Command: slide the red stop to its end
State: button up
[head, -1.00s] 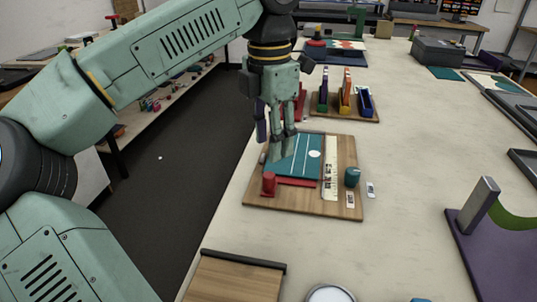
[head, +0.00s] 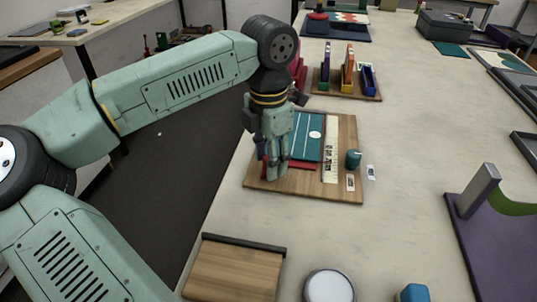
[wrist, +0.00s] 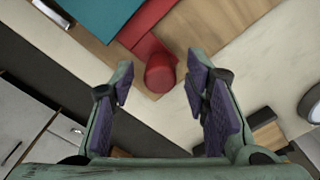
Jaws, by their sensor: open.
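The red stop (wrist: 160,73) is a small upright cylinder on a red strip (wrist: 147,25) that runs beside a teal panel (wrist: 100,14) in the wrist view. The wooden board (head: 345,130) carries them, and the teal panel (head: 308,138) shows in the head view. My gripper (head: 275,176) is over the near left part of the board and largely hides the stop there. In the wrist view, my gripper (wrist: 160,80) is open, with one finger on each side of the stop. Gaps show between the stop and both fingers.
A dark teal knob (head: 353,159) stands on the board's right side, with a pale strip left of it. A rack with coloured slots (head: 345,90) stands behind. A wooden block (head: 235,270) and a round white-topped thing (head: 329,286) are nearer. The table right of the board is mostly clear.

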jog(key=shift+c, duration=0.2)
grip_shut()
dwell(0.4)
